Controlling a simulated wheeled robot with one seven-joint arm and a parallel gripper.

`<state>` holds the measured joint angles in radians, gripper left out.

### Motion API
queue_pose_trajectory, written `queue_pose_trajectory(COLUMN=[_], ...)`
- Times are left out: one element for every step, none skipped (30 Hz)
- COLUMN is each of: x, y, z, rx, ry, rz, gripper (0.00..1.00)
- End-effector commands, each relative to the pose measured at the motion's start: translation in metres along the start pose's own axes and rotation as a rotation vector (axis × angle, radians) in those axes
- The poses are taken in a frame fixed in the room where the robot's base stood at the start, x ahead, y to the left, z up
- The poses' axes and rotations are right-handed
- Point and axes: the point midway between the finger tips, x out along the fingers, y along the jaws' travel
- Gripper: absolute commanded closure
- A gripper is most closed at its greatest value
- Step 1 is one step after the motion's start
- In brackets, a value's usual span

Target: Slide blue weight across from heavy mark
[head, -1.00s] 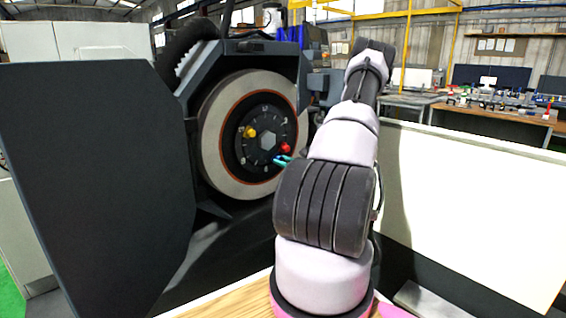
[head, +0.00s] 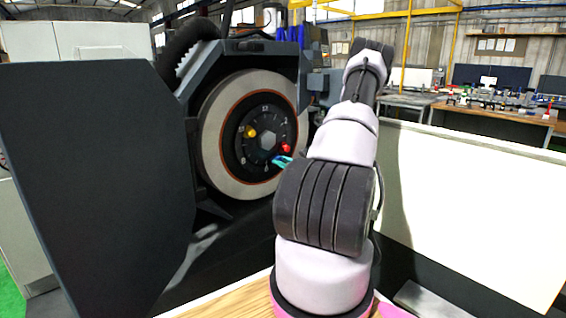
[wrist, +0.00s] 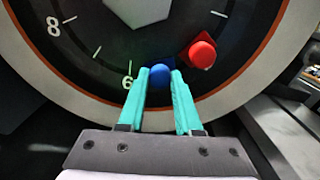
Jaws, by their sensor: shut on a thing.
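The blue weight (wrist: 160,75) is a round knob on the dark dial of the grinding wheel, just right of the 6 mark in the wrist view. My gripper (wrist: 161,76) has teal fingers, one on each side of the blue weight, shut on it. In the head view my gripper's teal fingertips (head: 281,161) show at the lower right of the dial; the blue weight is hard to make out there. The red weight (wrist: 202,55) sits to the right of my gripper. The heavy mark cannot be made out.
A yellow weight (head: 250,132) sits at the dial's upper left. The grey wheel (head: 213,153) surrounds the dial, with a hexagonal hub (head: 267,142) at its centre. A dark guard panel (head: 95,180) stands left and a pale panel (head: 470,200) stands right.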

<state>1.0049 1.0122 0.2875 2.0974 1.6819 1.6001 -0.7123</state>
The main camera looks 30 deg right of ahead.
Motion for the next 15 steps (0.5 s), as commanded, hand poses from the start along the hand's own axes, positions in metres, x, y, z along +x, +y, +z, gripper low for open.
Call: queue_pose_trajectory(x=[-0.001,0.000,0.000,0.000,0.000,-0.001,-0.001,-0.001,-0.001,-0.001,-0.001,-0.001,-0.001,0.000,-0.001], y=[0.003,0.005,0.007,0.009,0.011,0.013,0.015,0.017,0.020,0.022,0.024,0.026,0.028,0.030,0.032], z=[-0.002,-0.002,-0.002,-0.003,-0.003,-0.004,-0.004,-0.005,-0.005,-0.005,-0.005,-0.005,-0.005,-0.005,-0.005], rx=[0.024,0.041,0.064,0.083,0.103,0.131,0.152,0.174,0.201,0.222,0.241,0.268,0.286,0.305,0.327], ry=[0.002,0.002,0.001,0.002,0.002,0.002,0.002,0.002,0.003,0.003,0.002,0.002,0.002,0.002,0.003], rz=[0.001,0.001,0.002,0.002,0.002,0.002,0.002,0.002,0.003,0.002,0.002,0.002,0.002,0.002,0.002], gripper=[1.00,1.00,1.00,1.00,1.00,1.00,1.00,1.00,1.00,1.00,1.00,1.00,1.00,1.00,1.00])
